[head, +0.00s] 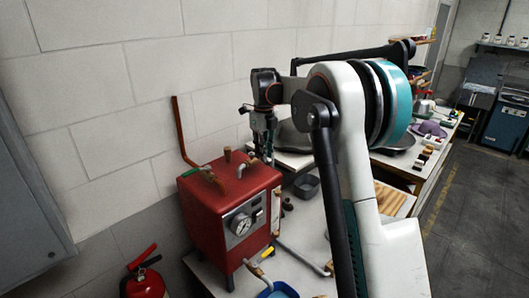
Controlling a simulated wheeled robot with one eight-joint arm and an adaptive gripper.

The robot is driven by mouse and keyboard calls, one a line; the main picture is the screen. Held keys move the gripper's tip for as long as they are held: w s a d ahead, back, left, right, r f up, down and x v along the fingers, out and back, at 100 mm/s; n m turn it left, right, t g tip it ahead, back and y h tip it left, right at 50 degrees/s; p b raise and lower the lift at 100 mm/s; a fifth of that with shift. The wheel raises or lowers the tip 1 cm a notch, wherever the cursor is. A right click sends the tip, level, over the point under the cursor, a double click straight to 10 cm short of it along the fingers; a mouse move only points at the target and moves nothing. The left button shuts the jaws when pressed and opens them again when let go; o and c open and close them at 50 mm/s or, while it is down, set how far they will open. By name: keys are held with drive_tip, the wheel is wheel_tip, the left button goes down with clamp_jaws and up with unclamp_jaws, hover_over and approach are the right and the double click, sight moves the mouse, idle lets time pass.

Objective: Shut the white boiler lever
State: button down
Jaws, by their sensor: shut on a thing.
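The red boiler (230,215) stands on a white-topped bench at the picture's centre left, with a round gauge on its front. The white boiler lever (245,167) is a small pale handle on the boiler's top, towards the right edge. It slants up to the right, towards my gripper. My gripper (262,157) points down at the boiler's back right edge, beside the lever's right end. Its jaws are shut on the white lever; the fingertips are small and dark here, so the exact contact is hard to see.
A green lever (190,172) sits on the boiler's top left, and a yellow-handled valve (267,253) is low at its front right. A copper pipe (180,135) rises behind. A blue bowl (279,290) and a grey bin (306,186) stand nearby. A fire extinguisher (143,281) is at lower left.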

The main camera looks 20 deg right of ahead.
drive_tip(key=shift+r, duration=0.1)
drive_tip(key=c, duration=1.6)
unclamp_jaws()
drive_tip(key=shift+o, duration=0.2)
wheel_tip(320, 180, up, 12)
